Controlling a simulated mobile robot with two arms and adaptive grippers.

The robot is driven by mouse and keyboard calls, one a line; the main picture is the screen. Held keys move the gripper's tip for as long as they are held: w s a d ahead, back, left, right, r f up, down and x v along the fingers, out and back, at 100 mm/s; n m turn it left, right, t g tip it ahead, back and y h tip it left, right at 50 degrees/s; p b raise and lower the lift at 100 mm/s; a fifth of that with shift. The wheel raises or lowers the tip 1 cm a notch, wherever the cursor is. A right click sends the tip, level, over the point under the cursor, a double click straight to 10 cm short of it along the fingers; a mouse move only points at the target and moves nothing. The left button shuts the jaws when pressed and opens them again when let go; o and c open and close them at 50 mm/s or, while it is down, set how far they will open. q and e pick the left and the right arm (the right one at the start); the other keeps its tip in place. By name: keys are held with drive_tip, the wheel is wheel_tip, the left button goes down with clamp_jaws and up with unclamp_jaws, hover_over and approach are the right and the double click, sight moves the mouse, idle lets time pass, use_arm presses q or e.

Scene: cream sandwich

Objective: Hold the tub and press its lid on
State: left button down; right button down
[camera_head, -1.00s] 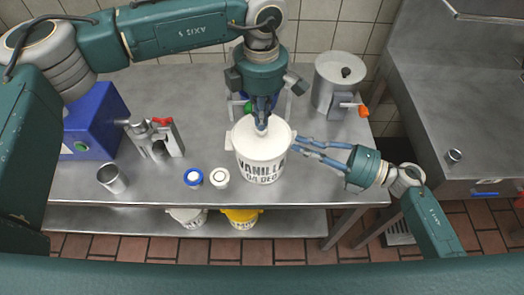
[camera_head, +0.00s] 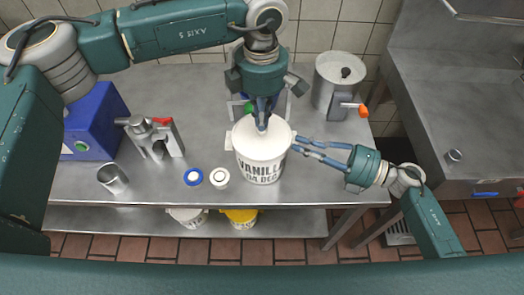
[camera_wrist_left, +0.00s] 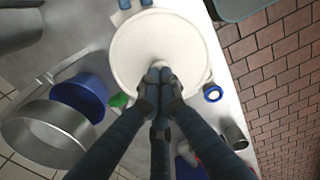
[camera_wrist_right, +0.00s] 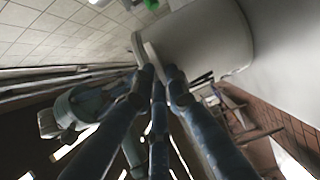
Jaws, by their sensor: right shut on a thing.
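The white tub (camera_head: 262,170) with black "VANILLA" lettering stands upright near the table's front edge. Its round white lid (camera_head: 250,130) lies on top; I cannot tell how tightly it sits. The lid fills the upper middle of the left wrist view (camera_wrist_left: 135,55). My left gripper (camera_head: 262,126) points straight down at the lid's middle. Its fingers are together, with the tips at a small pale knob there. My right gripper (camera_head: 297,145) comes from the right and is shut on the tub's side lug at the rim. The tub wall shows in the right wrist view (camera_wrist_right: 210,40).
A metal cup (camera_head: 113,179), a clamp-like device (camera_head: 158,140) and a blue box (camera_head: 92,125) stand farther left. A steel pot (camera_head: 338,85) stands behind right.

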use_arm(q)
drive_tip(key=shift+a+f, duration=0.1)
drive_tip(key=shift+f, duration=0.05)
drive_tip(key=shift+r, duration=3.6)
use_arm(e)
drive_tip(key=c, duration=1.6)
unclamp_jaws()
drive_tip(key=shift+c, duration=0.2)
drive_tip(key=v, duration=1.2)
